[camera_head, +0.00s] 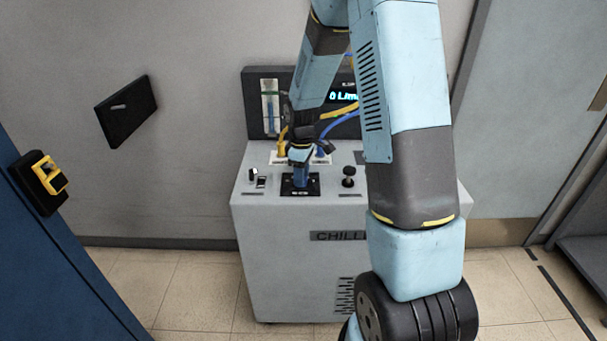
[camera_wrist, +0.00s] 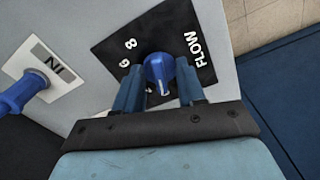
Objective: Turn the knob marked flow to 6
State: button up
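The blue flow knob (camera_wrist: 159,70) sits on a black plate (camera_wrist: 128,41) marked FLOW, with the numbers 6 and 8 showing in the wrist view. A white mark shows on the knob's side toward my gripper. The rest of the scale is hidden. My gripper (camera_wrist: 160,80) points at the plate, its two blue fingers on either side of the knob and appearing to touch it. In the head view my gripper (camera_head: 301,174) is down at the black plate (camera_head: 287,191) on top of the grey chiller cabinet (camera_head: 265,245), and it hides the knob.
A black knob (camera_head: 348,175) stands right of the plate and small switches (camera_head: 257,178) are at its left. Behind are yellow (camera_head: 282,142) and blue (camera_head: 337,122) hoses and a display (camera_head: 343,97). In the wrist view a blue hose fitting (camera_wrist: 25,90) meets the IN label.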

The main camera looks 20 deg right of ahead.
jog(key=shift+c, duration=0.3)
grip_shut()
